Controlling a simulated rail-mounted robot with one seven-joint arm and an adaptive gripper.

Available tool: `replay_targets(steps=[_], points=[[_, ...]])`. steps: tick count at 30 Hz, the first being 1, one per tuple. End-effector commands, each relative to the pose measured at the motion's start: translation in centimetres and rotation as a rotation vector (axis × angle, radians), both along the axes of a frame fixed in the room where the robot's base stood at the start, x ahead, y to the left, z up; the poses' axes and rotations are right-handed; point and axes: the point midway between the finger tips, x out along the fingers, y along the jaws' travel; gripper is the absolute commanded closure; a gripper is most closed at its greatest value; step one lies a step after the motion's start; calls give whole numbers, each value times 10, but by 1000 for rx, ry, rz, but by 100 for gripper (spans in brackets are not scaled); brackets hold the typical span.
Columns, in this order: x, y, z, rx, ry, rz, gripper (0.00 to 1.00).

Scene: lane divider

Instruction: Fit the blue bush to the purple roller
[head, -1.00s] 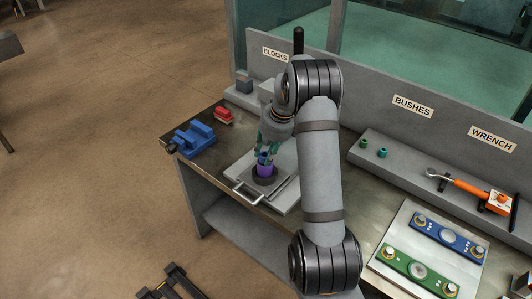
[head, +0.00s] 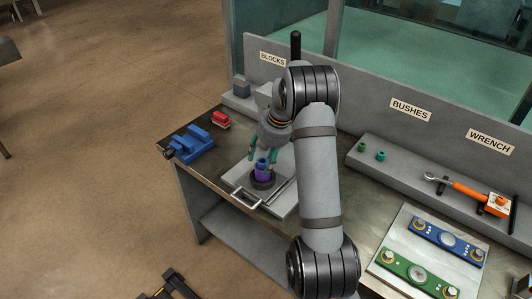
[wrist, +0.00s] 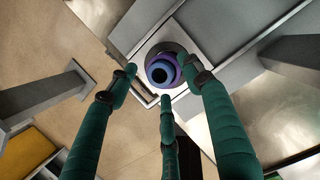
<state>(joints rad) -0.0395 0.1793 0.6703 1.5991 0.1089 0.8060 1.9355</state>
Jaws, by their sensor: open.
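The purple roller (head: 262,175) stands upright in a dark round holder on a grey plate on the bench. The blue bush (head: 261,162) sits at its top and sticks up above it. In the wrist view the blue bush (wrist: 160,73) shows as a ring with a dark hole, inside the purple rim of the roller (wrist: 164,60). How deep it sits I cannot tell. My gripper (head: 262,154) is just above, its green fingers spread and apart from the bush. In the wrist view my gripper (wrist: 165,85) has its fingers around the roller's outline, holding nothing.
The plate has a metal handle (head: 245,197) at its front. A blue vise-like block (head: 194,143) and a red block (head: 220,121) stand to the left.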

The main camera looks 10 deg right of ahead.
Motion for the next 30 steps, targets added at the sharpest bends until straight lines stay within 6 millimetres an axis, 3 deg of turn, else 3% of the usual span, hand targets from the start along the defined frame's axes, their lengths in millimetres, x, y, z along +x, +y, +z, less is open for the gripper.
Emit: replay_targets(steps=[12,18,30], points=[[-16,-14,76,-2,-6,-1,50],[-24,-19,103,0,-3,-1,50],[-26,-20,112,0,0,0,50]])
